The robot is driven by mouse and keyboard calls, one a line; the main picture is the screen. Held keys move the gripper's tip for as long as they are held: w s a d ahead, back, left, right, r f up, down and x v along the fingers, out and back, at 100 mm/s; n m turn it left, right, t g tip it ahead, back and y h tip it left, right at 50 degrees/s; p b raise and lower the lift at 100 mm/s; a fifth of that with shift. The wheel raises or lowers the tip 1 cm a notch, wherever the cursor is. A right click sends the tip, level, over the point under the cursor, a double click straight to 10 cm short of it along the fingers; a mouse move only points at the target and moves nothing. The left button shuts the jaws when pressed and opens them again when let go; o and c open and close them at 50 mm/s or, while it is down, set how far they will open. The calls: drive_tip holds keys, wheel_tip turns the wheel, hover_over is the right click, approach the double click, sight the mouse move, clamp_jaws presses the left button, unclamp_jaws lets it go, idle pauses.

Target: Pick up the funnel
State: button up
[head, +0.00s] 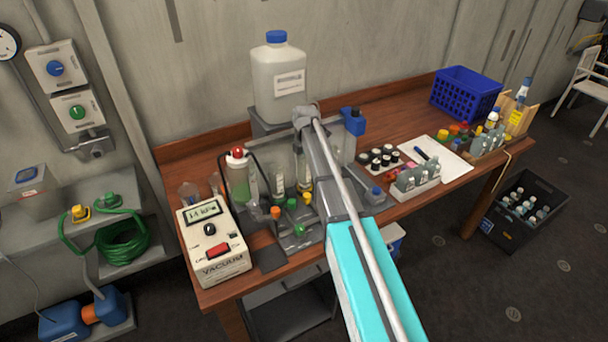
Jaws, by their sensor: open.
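I cannot pick out the funnel with certainty. A small clear vessel (188,193) stands at the table's left end behind the vacuum box, too small to identify. A blue-topped item (353,122) stands just right of my arm's far end; its shape is unclear. My arm reaches from the lower right over the middle of the table. My gripper does not show; it is hidden behind or below the arm's grey far end. The arm also hides part of the table's middle.
The brown table (408,122) holds a vacuum box (213,243), a large blue-capped jug (278,82), several bottles, a vial rack (414,186), a white sheet (436,160) and a blue basket (466,94). A dark crate (524,212) stands on the floor at right.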

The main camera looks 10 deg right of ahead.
drive_tip(key=c, duration=0.9)
drive_tip(key=shift+c, duration=0.2)
drive_tip(key=shift+r, duration=0.1)
drive_tip(key=shift+r+p, duration=0.95)
drive_tip(key=shift+p, duration=0.1)
drive_tip(key=s+d+r+p, duration=0.1)
drive_tip(key=s+r+p, duration=1)
drive_tip(key=s, duration=0.3)
drive_tip(key=shift+d, duration=0.3)
drive_tip(key=shift+f, duration=0.1)
